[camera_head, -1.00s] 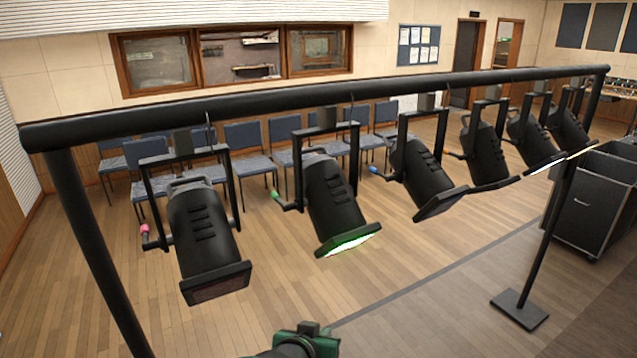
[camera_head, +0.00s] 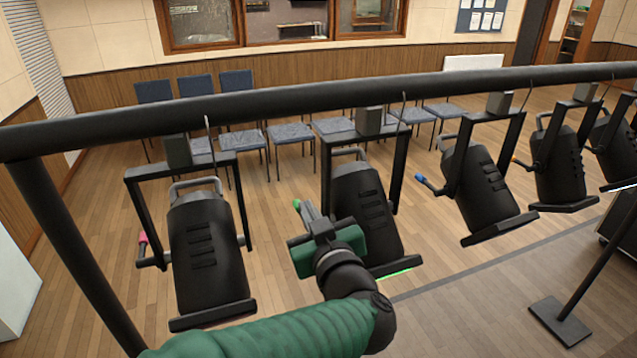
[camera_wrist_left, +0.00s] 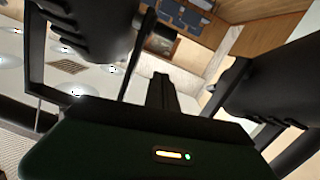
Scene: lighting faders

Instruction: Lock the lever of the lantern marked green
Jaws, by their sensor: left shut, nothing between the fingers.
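The lantern marked green (camera_head: 367,213) is a black lamp hanging in a yoke, second from the left in the head view, with green light at its front edge. Its green-tipped lever (camera_head: 297,204) sticks out at its left side and is partly hidden by my gripper. My left gripper (camera_head: 314,218) is shut and empty, in front of the lantern's left side close to the lever. I cannot tell whether it touches the lever. In the left wrist view the shut fingers (camera_wrist_left: 163,92) point up between dark lantern and yoke parts; the lever is not clear there. My right gripper is out of view.
A black pipe (camera_head: 265,103) runs across above the lanterns. The pink-marked lantern (camera_head: 206,257) hangs to the left and the blue-marked one (camera_head: 480,187) to the right. An upright post (camera_head: 75,255) stands at left. Blue chairs (camera_head: 292,133) stand behind.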

